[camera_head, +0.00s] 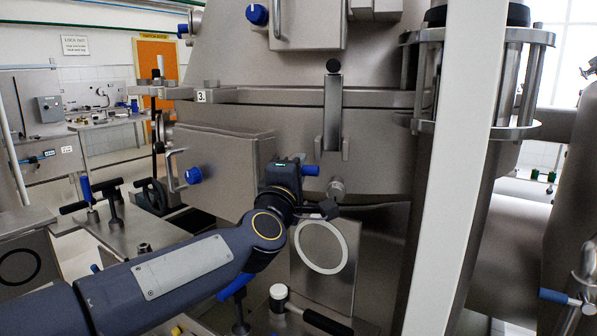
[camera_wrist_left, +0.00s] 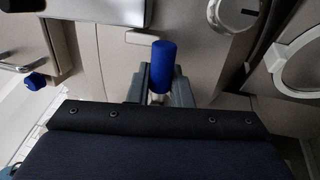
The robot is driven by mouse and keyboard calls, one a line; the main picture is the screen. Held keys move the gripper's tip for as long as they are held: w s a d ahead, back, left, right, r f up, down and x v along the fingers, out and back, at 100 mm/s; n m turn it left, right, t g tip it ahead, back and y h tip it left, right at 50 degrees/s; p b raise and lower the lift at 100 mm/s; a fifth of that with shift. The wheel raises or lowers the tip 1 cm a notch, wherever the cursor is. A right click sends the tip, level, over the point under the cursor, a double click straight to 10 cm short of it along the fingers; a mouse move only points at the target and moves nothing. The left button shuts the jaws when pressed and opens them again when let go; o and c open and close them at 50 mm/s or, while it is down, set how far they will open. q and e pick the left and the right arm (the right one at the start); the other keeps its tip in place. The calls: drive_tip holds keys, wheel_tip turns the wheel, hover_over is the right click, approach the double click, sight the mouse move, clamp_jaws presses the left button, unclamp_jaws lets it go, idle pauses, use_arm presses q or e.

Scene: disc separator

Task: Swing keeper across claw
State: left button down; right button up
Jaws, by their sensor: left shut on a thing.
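My left gripper (camera_head: 302,163) is at the front of the large steel separator body (camera_head: 375,155), just below its flange. It is shut on a blue cylindrical grip, likely the keeper's handle (camera_head: 311,170). In the left wrist view the blue grip (camera_wrist_left: 162,66) stands between the two grey fingers (camera_wrist_left: 160,88). An upright steel clamp arm with a dark round end (camera_head: 333,112), possibly the claw, crosses the flange just above and right of the gripper. The keeper's far end and its contact with the claw cannot be made out. My right gripper is not in view.
A steel box with a blue knob (camera_head: 193,175) juts out left of the gripper. A short round fitting (camera_head: 336,187) and a plate with a pale ring (camera_head: 321,247) lie below right. A pale slanted post (camera_head: 462,170) stands further right.

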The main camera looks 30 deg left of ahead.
use_arm(q)
drive_tip(key=c, duration=1.3)
unclamp_jaws()
drive_tip(key=shift+c, duration=0.2)
drive_tip(key=v, duration=0.7)
drive_tip(key=shift+s, duration=0.35)
drive_tip(key=shift+f, duration=0.1)
